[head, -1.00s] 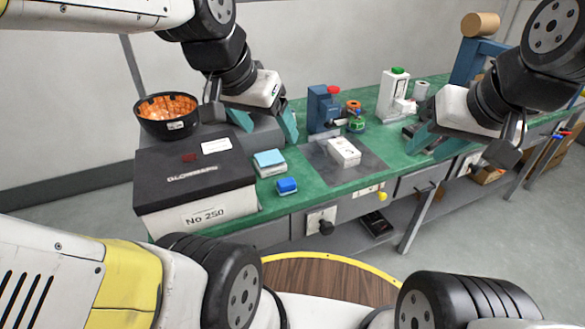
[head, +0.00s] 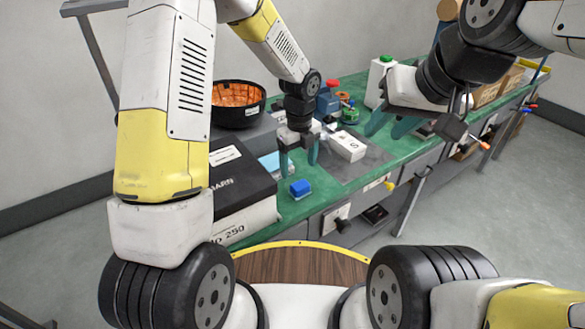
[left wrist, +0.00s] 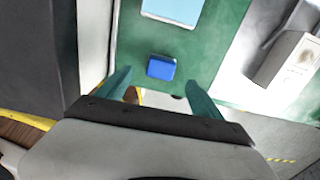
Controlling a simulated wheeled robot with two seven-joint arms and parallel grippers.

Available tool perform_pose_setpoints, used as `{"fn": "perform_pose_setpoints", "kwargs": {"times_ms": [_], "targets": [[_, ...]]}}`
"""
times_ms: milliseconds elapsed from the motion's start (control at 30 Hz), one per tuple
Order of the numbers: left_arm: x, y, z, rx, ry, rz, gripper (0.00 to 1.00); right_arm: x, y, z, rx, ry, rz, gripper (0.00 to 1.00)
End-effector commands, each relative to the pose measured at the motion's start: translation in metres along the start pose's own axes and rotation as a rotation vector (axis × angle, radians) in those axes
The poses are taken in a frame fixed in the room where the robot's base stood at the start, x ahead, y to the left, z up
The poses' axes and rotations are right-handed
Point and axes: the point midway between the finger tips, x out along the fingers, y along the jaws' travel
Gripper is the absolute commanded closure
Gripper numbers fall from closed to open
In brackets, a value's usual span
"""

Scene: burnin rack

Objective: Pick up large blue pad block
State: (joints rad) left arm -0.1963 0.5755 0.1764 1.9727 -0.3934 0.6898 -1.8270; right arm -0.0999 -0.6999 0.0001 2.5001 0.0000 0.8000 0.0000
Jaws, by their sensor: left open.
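A larger light-blue pad block (head: 269,163) lies on the green bench top beside the black-lidded box, partly hidden behind my left gripper (head: 298,158). A smaller, darker blue block (head: 300,188) sits nearer the bench's front edge. In the left wrist view the light-blue block (left wrist: 178,11) is at the top edge, partly cut off. The dark blue block (left wrist: 161,67) is just beyond and between the spread fingertips (left wrist: 156,84). My left gripper is open, empty and above the bench. My right gripper (head: 390,124) is open over the bench further right.
A black-lidded box (head: 240,187) stands left of the blocks, with a black bowl (head: 237,116) with orange contents behind. A white box (head: 347,146) lies on a grey mat (head: 345,172) to the right. A white bottle (head: 380,80) and a blue device (head: 328,103) stand further back.

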Motion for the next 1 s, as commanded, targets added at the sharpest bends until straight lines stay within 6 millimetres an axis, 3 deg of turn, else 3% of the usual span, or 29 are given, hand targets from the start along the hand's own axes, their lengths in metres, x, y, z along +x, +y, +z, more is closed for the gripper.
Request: {"fn": "perform_pose_setpoints", "kwargs": {"times_ms": [600, 933, 1000], "targets": [[0.075, -0.004, -0.007, 0.025, 0.004, 0.006, 0.24, 0.0, 0.0, 0.0, 0.0, 0.0, 0.0, 0.64], [0.082, -0.004, -0.006, 0.024, 0.002, 0.003, 0.24, 0.0, 0.0, 0.0, 0.0, 0.0, 0.0, 0.64], [0.082, -0.004, -0.006, 0.024, 0.002, 0.003, 0.37, 0.0, 0.0, 0.0, 0.0, 0.0, 0.0, 0.64]]}}
